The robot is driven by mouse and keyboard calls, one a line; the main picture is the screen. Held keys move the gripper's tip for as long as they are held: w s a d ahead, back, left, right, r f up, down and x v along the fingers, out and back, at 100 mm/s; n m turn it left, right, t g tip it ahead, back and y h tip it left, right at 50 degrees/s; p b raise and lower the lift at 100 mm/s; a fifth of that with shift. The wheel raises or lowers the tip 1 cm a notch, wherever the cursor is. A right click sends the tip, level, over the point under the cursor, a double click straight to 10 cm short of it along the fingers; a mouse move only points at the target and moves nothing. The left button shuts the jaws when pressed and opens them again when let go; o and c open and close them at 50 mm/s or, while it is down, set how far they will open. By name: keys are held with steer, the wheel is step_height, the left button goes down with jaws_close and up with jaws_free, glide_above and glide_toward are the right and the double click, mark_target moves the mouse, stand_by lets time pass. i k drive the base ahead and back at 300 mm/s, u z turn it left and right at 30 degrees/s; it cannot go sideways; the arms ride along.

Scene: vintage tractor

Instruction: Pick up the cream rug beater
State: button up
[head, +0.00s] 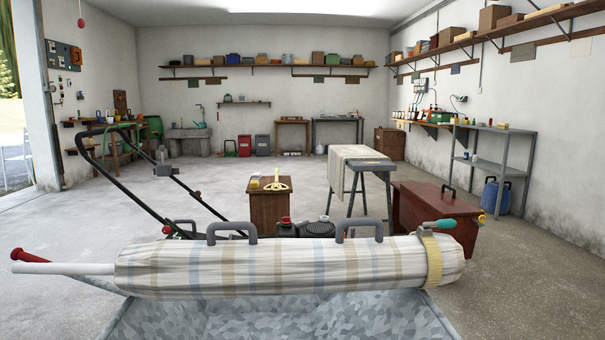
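The cream rug beater (277,185) appears as a small flat looped shape with a short narrow handle. It lies on top of a brown wooden cabinet (270,209) near the middle of the room. Small yellowish and pale items lie beside it on the left of the cabinet top. My gripper is not in view, so its distance from the beater does not show.
A plaid-covered roll (290,266) with grey handles spans the foreground above a galvanized surface (280,318). Black tubular handlebars (128,188) stand left of the cabinet. A cloth-draped trestle (373,166) and a red chest (432,215) stand right. Concrete floor is open at far left.

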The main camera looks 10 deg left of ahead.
mark_target(275, 184)
steer(key=u, duration=2.95)
steer(key=i, duration=4.55)
steer(key=z, duration=2.55)
steer(key=i, duration=0.55)
steer(key=u, duration=0.05)
